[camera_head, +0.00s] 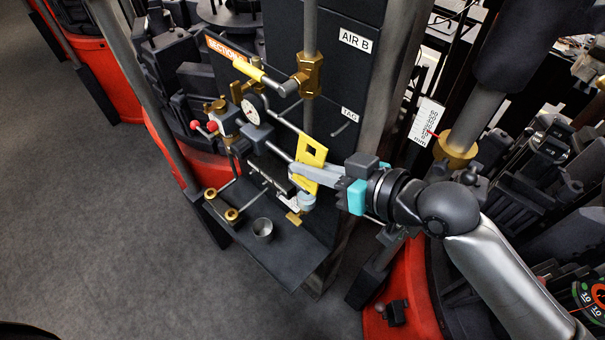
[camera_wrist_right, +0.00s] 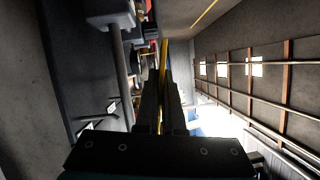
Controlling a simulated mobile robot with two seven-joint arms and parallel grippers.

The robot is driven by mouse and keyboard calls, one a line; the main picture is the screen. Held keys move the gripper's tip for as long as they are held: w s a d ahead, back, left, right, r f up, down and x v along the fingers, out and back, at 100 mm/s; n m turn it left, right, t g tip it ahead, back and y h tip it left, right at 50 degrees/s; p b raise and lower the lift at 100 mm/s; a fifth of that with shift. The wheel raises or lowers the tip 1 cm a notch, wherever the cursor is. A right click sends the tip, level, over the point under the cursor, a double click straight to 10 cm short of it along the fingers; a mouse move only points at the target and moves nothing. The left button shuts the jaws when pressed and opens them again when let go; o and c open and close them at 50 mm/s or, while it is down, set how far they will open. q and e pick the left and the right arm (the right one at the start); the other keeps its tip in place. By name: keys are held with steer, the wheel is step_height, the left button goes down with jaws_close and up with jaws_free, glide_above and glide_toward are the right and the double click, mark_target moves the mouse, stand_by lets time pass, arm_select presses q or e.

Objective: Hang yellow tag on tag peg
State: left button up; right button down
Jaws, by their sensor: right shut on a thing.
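The yellow tag (camera_head: 312,153) is a flat plate with a square hole near its top end. My right gripper (camera_head: 304,174) is shut on its lower part and holds it up in front of the dark panel. In the right wrist view the tag (camera_wrist_right: 163,58) shows edge-on between the fingertips (camera_wrist_right: 161,85). The tag peg (camera_head: 342,129) is a thin rod sticking out of the panel, under a white TAG label (camera_head: 349,114). The tag is left of the peg and lower in the picture, apart from it in the head view. My left gripper is not in view.
A brass valve (camera_head: 309,74) with a yellow handle (camera_head: 249,69) is on a vertical pipe above the tag. A gauge (camera_head: 254,110) is to the left. A dark shelf (camera_head: 290,262) below holds a metal cup (camera_head: 263,229) and brass fittings.

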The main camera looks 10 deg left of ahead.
steer(key=shift+w+d+f+b, duration=0.15)
steer(key=shift+w+d+b, duration=0.35)
steer(key=shift+w+b, duration=0.15)
steer(key=shift+w+d+b, duration=0.45)
steer(key=shift+w+b, duration=0.05)
steer(key=shift+w, duration=0.1)
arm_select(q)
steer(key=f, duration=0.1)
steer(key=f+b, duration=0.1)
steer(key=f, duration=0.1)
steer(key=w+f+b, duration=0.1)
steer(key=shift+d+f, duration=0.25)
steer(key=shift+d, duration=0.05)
arm_select(e)
steer(key=w, duration=0.1)
steer(key=w+d, duration=0.1)
steer(key=d, duration=0.1)
steer(key=shift+w+f, duration=0.25)
steer(key=shift+w, duration=0.15)
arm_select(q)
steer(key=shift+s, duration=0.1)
arm_select(e)
steer(key=c, duration=1)
jaws_free()
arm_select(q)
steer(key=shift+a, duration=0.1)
arm_select(e)
steer(key=shift+o, duration=0.2)
